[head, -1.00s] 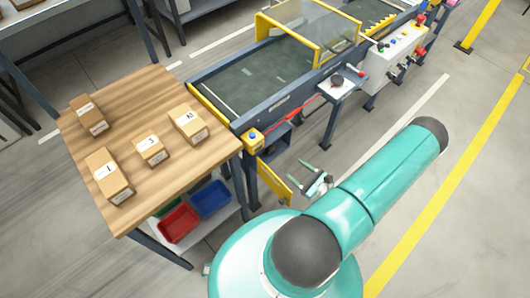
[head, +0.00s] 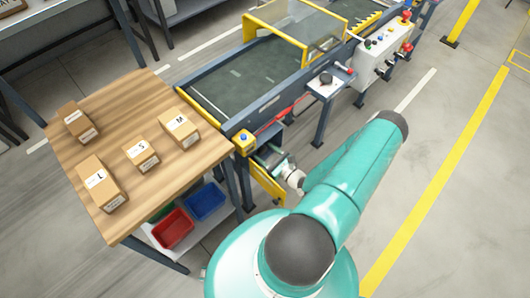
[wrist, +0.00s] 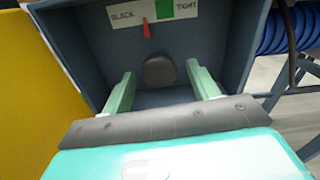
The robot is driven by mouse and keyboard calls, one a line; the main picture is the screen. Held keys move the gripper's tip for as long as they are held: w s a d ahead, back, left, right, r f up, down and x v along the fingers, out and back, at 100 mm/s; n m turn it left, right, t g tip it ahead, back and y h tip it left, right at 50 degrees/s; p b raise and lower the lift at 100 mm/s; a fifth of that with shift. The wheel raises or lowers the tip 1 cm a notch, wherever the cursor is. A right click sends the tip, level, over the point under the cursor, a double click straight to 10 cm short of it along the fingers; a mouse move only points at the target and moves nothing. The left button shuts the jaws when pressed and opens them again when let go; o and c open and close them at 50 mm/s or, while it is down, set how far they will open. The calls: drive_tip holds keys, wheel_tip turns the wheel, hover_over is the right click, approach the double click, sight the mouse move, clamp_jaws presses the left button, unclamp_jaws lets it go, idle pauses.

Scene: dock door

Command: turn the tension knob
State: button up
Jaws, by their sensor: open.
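The tension knob (wrist: 160,71) is a dark round knob on the back wall of a blue-grey recessed box (wrist: 85,40) in the wrist view. Above it a red pointer (wrist: 146,28) stands close to upright, below a label strip (wrist: 155,14) reading SLACK at left and TIGHT, with a green patch, at right. The pointer is nearer the SLACK side, left of the green. My gripper (wrist: 159,90) is open, its two pale green fingers reaching into the box on either side of the knob, with gaps. In the head view my gripper (head: 271,158) is at the box below the conveyor; the knob is hidden there.
A yellow door panel (head: 268,184) stands open beside the box, and fills the left of the wrist view (wrist: 35,100). A blue coiled hose (wrist: 295,30) is at right. A wooden table (head: 150,105) with several cartons is left. Floor at right is clear.

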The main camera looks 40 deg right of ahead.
drive_tip(key=shift+w, duration=0.45)
drive_tip(key=c, duration=0.9)
drive_tip(key=shift+c, duration=0.2)
drive_tip(key=shift+m, duration=0.3)
drive_tip(key=m, duration=1)
drive_tip(key=shift+a, duration=0.15)
drive_tip(key=shift+m, duration=0.3)
